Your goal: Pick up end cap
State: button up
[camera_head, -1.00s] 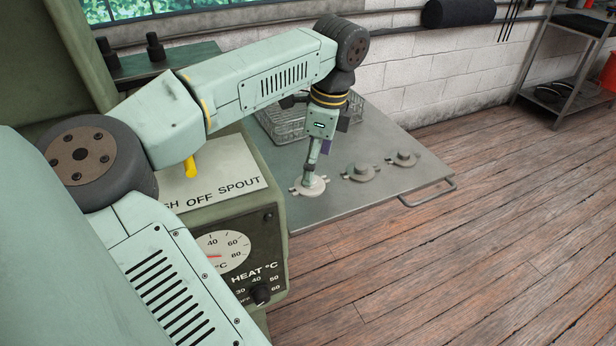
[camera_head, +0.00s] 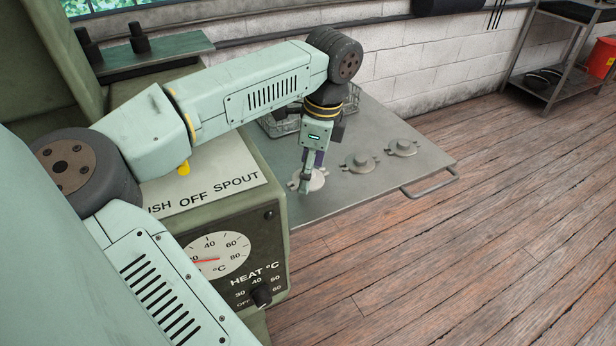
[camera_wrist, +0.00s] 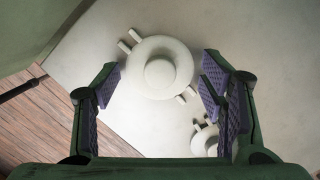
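Several grey end caps lie on the metal table (camera_head: 340,210). The nearest end cap (camera_head: 317,181) is round with a raised hub and small side lugs. It also shows in the wrist view (camera_wrist: 160,68), between and a little beyond the finger pads. My gripper (camera_head: 307,180) is over this cap, pointing down. In the wrist view my gripper (camera_wrist: 162,88) is open, with purple pads apart on either side of the cap and nothing held. A second end cap (camera_head: 360,163) and a third end cap (camera_head: 402,148) lie to the right. One neighbouring cap shows partly in the wrist view (camera_wrist: 204,140), behind the right finger.
A wire basket (camera_head: 278,126) stands on the table behind my arm. The green machine with dials (camera_head: 225,250) stands left of the table. A handle (camera_head: 430,187) sticks out from the table's front edge.

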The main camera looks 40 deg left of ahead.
jog(key=shift+s+f, duration=0.15)
jog(key=c, duration=1.3)
